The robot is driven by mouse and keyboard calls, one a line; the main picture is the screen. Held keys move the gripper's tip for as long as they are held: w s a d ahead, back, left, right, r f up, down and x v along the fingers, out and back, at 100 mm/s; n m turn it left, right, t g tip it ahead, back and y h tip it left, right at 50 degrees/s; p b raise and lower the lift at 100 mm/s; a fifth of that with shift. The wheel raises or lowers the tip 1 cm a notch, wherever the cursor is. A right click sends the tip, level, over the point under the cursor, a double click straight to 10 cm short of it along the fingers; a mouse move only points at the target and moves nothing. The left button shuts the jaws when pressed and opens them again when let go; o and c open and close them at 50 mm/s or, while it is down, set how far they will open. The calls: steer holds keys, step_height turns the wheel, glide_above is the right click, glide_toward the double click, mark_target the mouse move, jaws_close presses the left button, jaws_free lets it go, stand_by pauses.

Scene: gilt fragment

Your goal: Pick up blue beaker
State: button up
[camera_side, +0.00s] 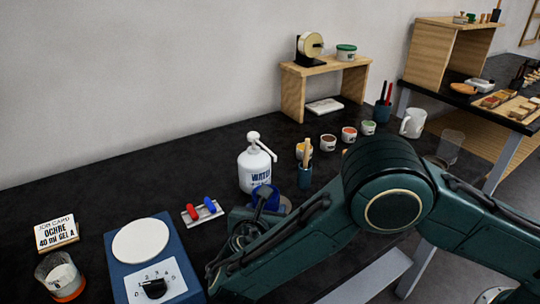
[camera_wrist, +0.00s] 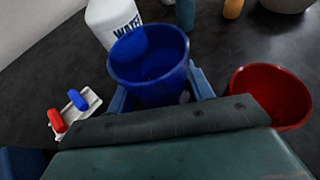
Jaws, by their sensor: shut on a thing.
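The blue beaker (camera_wrist: 150,62) stands open end up between the jaws of my gripper (camera_wrist: 162,92) in the wrist view. The jaws are closed on its sides, and its inside looks empty. In the side view the blue beaker (camera_side: 266,194) shows in front of the white water dispenser, partly hidden by my gripper (camera_side: 258,212). I cannot tell whether its base touches the table. A red beaker (camera_wrist: 274,98) is to the right of my gripper in the wrist view; my arm seems to hide it in the side view.
The water dispenser (camera_side: 252,172) is close behind the beaker. Brush holder (camera_side: 304,177) and several paint pots are at the back right.

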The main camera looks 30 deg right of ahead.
steer(key=shift+s+a, duration=3.25)
steer(key=shift+a, duration=0.05)
steer(key=shift+s+a, duration=0.15)
steer(key=shift+r, duration=0.1)
